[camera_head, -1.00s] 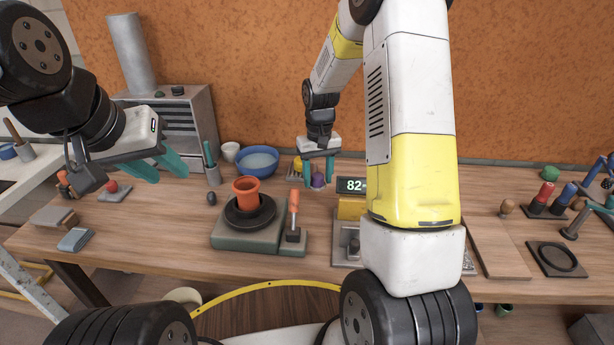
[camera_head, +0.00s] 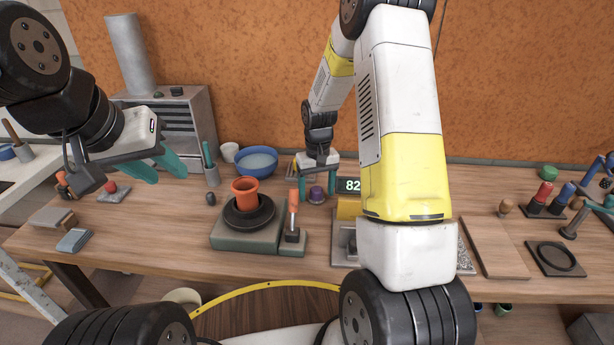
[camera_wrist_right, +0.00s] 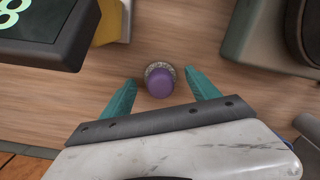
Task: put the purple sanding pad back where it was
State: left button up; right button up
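The purple sanding pad (camera_head: 317,195) has a rounded purple knob over a speckled grey base. It appears to stand on the wooden table, left of the number display and behind the orange-handled tool. In the right wrist view the pad (camera_wrist_right: 160,82) is between the fingertips, with a gap on each side. My right gripper (camera_head: 315,184) is open over it, pointing down; both teal fingers of the right gripper (camera_wrist_right: 161,78) show apart. My left gripper (camera_head: 160,168) is open and empty at the left, above the table's back-left part.
A blue bowl (camera_head: 256,161) is behind left. An orange pot (camera_head: 245,190) sits in a dark dish on a grey-green block. An orange-handled tool (camera_head: 293,212) stands in front of the pad.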

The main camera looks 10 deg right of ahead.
aim_at(317, 189)
jog(key=shift+r, duration=0.1)
notch_tip(317, 189, up, 12)
jog(key=s+r+t+y, duration=0.1)
jog(key=s+r+t, duration=0.2)
jog(key=s+r, duration=0.7)
jog(key=s+a+r+t, duration=0.1)
jog(key=s+r, duration=0.2)
jog(key=s, duration=0.4)
jog(key=s+a+r+t+y, duration=0.1)
jog(key=s+r+t, duration=0.1)
jog(key=s, duration=0.5)
jog(key=shift+s+r+m, duration=0.15)
jog(key=shift+r+m, duration=0.15)
jog(key=shift+r, duration=0.15)
jog(key=shift+a, duration=0.1)
